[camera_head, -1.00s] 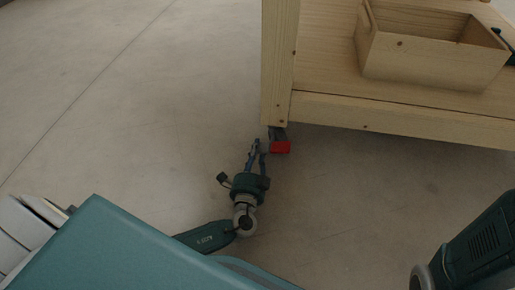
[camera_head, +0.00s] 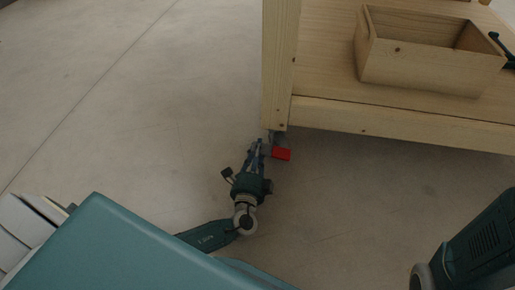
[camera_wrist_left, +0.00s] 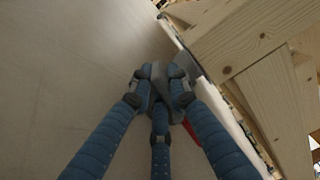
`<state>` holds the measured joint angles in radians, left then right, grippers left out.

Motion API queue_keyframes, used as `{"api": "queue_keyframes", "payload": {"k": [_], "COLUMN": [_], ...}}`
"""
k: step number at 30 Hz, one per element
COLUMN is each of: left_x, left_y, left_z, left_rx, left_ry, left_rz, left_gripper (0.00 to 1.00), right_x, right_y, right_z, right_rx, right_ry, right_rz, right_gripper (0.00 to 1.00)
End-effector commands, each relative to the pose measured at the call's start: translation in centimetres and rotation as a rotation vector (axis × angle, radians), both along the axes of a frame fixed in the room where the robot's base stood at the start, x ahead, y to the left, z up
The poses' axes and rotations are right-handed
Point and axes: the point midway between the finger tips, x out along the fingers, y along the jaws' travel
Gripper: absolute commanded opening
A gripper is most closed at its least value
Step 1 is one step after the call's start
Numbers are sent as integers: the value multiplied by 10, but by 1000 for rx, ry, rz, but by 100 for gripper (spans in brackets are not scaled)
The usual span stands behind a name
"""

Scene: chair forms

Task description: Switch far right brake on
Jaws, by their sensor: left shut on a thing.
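The red brake pedal (camera_head: 281,154) sits low beside the wooden cart's corner leg in the head view, just right of my left gripper's fingertips. It also shows partly in the left wrist view (camera_wrist_left: 190,131), largely covered by a blue finger. The grey caster (camera_wrist_left: 159,82) is between the fingers in the wrist view. My left gripper (camera_head: 261,147) is shut on the caster, with its fingers around it. Whether a finger touches the red pedal cannot be told. My right gripper is out of view.
The wooden cart (camera_head: 400,119) fills the upper right, with an open wooden box (camera_head: 420,68) on its shelf. Its corner leg (camera_head: 279,65) rises just above the gripper. The grey floor (camera_head: 130,110) to the left is clear.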

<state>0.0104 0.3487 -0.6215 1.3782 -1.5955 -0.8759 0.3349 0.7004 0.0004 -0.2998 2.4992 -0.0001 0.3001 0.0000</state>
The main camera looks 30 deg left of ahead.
Motion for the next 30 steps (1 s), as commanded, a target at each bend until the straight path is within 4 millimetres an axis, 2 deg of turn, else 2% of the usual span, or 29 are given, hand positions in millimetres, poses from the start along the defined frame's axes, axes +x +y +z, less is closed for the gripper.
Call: {"api": "queue_keyframes", "payload": {"k": [9,21,22,24,30], "left_x": [1,1,1,1,1], "left_y": [-1,-1,-1,-1,-1], "left_z": [4,5,5,5,4], "left_rx": [87,96,96,95,94], "left_ry": [25,27,27,26,26], "left_rz": [0,0,0,0,0], "left_gripper": [0,0,20,34,35], "right_x": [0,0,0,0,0], "right_y": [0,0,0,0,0], "right_z": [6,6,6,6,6], "right_rx": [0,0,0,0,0], "right_ry": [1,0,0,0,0], "right_rz": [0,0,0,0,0], "right_gripper": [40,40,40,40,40]}}
